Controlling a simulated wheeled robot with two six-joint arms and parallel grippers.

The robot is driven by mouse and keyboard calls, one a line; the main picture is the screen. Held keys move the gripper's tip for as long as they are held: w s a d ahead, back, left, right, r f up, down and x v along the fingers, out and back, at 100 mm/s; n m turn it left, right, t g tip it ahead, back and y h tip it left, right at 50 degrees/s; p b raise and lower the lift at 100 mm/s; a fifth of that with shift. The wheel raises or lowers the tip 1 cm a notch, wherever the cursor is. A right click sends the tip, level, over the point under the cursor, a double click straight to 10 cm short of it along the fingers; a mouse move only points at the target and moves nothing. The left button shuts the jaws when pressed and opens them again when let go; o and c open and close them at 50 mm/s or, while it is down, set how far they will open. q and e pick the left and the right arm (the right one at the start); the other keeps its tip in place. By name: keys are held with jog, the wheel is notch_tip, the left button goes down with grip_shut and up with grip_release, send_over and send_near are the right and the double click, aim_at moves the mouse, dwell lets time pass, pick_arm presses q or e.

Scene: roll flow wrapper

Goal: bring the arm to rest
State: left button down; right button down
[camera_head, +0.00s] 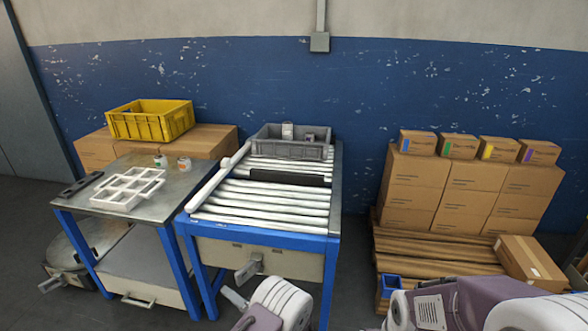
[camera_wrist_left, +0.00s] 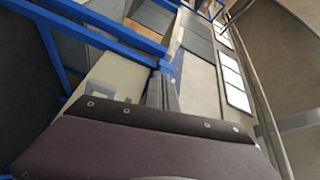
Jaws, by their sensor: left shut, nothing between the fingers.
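My left arm comes in at the bottom of the head view, in front of the roller table. Its gripper (camera_head: 230,292) is shut and empty, low in front of the table's pale front panel. In the left wrist view the dark fingers (camera_wrist_left: 160,92) are together with nothing between them, near the blue frame. Parts of my right arm show at the bottom right of the head view. The right gripper is out of view.
The roller table (camera_head: 335,200) holds a grey crate (camera_head: 262,148). Left of it stands a blue-framed table (camera_head: 165,210) with a white divided tray (camera_head: 105,197). A yellow crate (camera_head: 150,128) sits on cartons behind. Right, a wooden pallet (camera_head: 395,258) bears stacked cartons (camera_head: 465,185).

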pick_arm(q)
jog(key=s+a+r+n+g+y, duration=0.1)
jog(key=s+a+r+n+g, duration=0.3)
jog(key=a+r+n+g, duration=0.45)
jog(key=s+a+n+g+h, duration=0.2)
jog(key=s+g+h, duration=0.5)
jog(key=s, duration=1)
jog(key=d+f+m+t+h, duration=0.3)
jog(key=d+m+t+h, duration=0.25)
jog(key=d+h, duration=0.55)
notch_tip(320, 180, up, 30)
jog(key=d+y+p, duration=0.1)
jog(key=p, duration=2.9)
jog(key=shift+w+d+r+t+y, duration=0.25)
jog(key=shift+w+t+y, duration=0.15)
jog(key=shift+w, duration=0.05)
